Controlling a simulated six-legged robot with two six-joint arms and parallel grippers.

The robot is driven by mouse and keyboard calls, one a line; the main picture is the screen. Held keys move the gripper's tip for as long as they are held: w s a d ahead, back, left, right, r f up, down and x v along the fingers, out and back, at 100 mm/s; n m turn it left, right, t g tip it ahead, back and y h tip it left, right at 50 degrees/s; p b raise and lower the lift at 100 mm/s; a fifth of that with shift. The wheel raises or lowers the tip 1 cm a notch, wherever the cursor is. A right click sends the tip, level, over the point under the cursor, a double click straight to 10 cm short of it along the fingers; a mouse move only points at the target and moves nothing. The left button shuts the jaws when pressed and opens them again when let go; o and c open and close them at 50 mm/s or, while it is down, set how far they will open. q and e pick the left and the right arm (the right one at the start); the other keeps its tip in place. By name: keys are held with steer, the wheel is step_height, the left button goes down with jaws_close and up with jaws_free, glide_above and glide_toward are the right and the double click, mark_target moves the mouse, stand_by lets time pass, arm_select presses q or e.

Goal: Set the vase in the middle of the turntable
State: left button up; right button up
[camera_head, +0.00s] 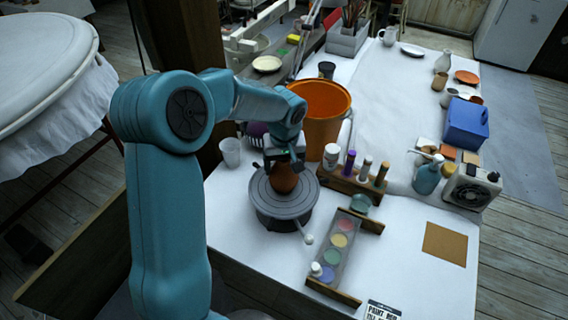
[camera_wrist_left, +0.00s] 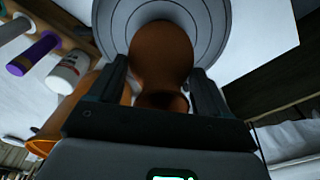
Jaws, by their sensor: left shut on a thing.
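The brown vase (camera_head: 285,178) is at the middle of the grey turntable (camera_head: 262,205) in the head view, upright as far as I can see. My left gripper (camera_head: 284,160) is over the vase from above and shut on it. In the left wrist view the vase (camera_wrist_left: 162,62) lies between the two dark fingers of the gripper (camera_wrist_left: 160,92), with the ringed turntable (camera_wrist_left: 112,22) behind it. I cannot tell whether the vase's base touches the turntable. My right gripper is not in view.
An orange bucket (camera_head: 322,112) stands close behind the turntable, and a clear cup (camera_head: 230,152) to its left. A rack of bottles (camera_head: 352,184) and a paint palette (camera_head: 335,250) are to the right. The table's front right has free room around a brown square (camera_head: 445,243).

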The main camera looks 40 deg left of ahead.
arm_select(q)
steer(key=o, duration=1.2)
steer(key=shift+w, duration=0.1)
steer(key=shift+r+p, duration=0.4)
steer(key=shift+p, duration=0.1)
steer(key=r, duration=0.7)
steer(key=s+d+r, duration=0.1)
steer(key=r, duration=0.3)
steer(key=shift+d+r+b, duration=0.1)
steer(key=shift+r+b, duration=0.15)
steer(key=shift+b, duration=0.1)
steer(key=shift+r, duration=0.1)
